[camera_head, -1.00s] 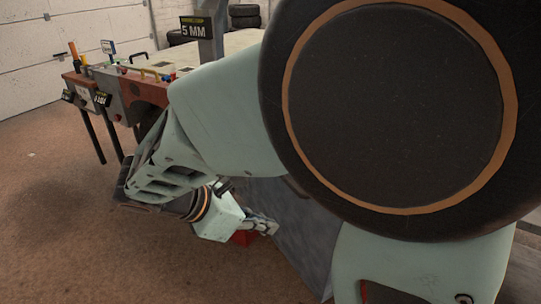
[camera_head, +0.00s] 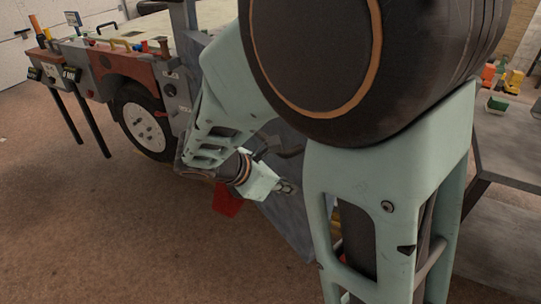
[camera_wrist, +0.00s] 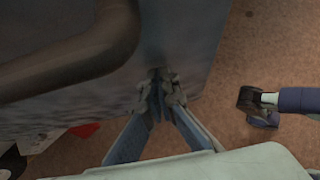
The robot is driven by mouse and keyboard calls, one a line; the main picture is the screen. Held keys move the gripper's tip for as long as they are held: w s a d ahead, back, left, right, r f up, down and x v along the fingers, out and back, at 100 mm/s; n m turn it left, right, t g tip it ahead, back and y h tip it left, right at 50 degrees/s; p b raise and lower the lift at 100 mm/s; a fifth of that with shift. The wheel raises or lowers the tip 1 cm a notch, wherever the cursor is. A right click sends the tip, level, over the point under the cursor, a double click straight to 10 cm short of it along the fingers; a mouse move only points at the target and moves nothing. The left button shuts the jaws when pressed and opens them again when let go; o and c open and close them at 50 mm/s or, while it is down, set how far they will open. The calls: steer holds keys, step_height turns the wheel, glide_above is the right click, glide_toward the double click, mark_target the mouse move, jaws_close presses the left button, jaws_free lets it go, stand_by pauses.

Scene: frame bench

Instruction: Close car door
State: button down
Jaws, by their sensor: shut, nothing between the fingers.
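The car (camera_head: 135,70), with a reddish fender and a dark front wheel (camera_head: 148,122), stands at the upper left of the head view. Its grey door (camera_head: 290,225) stands out from the body, partly hidden behind my arm. My gripper (camera_head: 286,187) is shut and empty beside the door panel. In the wrist view, the grey door (camera_wrist: 60,112) fills the upper left, with a dark rounded bar (camera_wrist: 75,62) across it. My gripper's fingertips (camera_wrist: 160,90) are together over the panel near its edge; I cannot tell whether they touch it.
A red piece (camera_head: 227,202) shows below my gripper; it also appears in the wrist view (camera_wrist: 84,130). A grey bench (camera_head: 512,155) with small coloured objects stands at the right. Bare brown floor (camera_head: 90,230) lies open at the left and front.

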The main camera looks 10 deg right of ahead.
steer(key=w+d+n+t+y+p, duration=0.1)
steer(key=w+d+n+p, duration=0.1)
steer(key=w+d, duration=0.8)
steer(key=w+d+n+t+p, duration=0.1)
steer(key=w+d+n+p, duration=0.1)
steer(key=w+d, duration=0.9)
steer(key=d, duration=0.5)
steer(key=shift+w+d+t+y+p, duration=0.15)
steer(key=shift+d+t+y+p, duration=0.15)
steer(key=shift+d+y, duration=0.1)
steer(key=shift+a, duration=0.2)
